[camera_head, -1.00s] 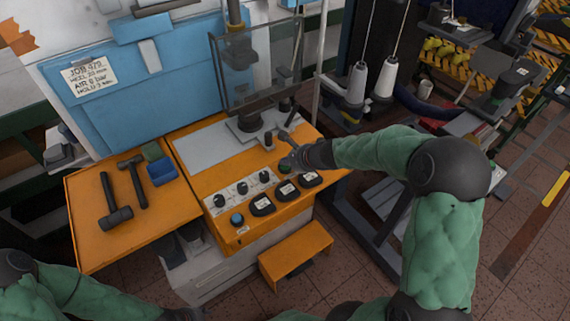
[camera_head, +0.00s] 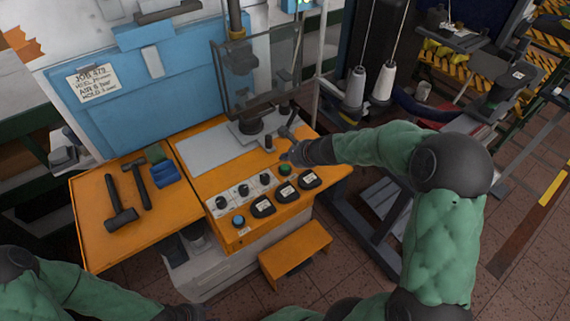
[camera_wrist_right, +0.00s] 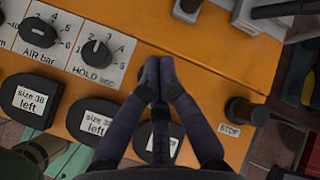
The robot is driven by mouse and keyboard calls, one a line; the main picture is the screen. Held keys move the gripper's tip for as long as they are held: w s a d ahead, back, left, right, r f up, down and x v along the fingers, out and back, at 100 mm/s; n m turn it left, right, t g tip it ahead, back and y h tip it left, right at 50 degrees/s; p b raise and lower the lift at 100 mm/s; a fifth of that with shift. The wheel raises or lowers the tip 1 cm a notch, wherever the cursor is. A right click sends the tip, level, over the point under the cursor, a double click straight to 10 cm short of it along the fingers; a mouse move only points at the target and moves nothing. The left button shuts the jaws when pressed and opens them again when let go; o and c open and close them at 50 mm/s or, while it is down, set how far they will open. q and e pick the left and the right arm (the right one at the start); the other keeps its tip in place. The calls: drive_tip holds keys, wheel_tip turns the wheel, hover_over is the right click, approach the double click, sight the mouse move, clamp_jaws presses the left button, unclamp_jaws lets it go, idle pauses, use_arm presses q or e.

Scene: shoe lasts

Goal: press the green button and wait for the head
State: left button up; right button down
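The green button (camera_head: 285,169) sits on the orange press console beside the rightmost knob. My right gripper (camera_head: 286,156) is just beyond the button; contact cannot be told. In the wrist view my right fingers (camera_wrist_right: 152,70) are together and hold nothing visible. They point just right of the HOLD knob (camera_wrist_right: 96,54); no green button shows there. The press head (camera_head: 239,60) is up behind a clear guard, above the dark post (camera_head: 250,122) on the console. My left gripper (camera_head: 182,313) is at the bottom edge, its fingers not clear.
Black pads (camera_head: 287,192) labelled size 38 left and a blue button (camera_head: 238,221) line the console front. A STOP label (camera_wrist_right: 229,130) is right of my fingers. Hammers (camera_head: 121,215) lie on the left shelf. Thread cones (camera_head: 356,87) stand at right.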

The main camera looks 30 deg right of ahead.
sight(286, 168)
drive_tip(key=shift+r+p, duration=1.25)
drive_tip(key=shift+r, duration=0.4)
drive_tip(key=shift+f, duration=0.1)
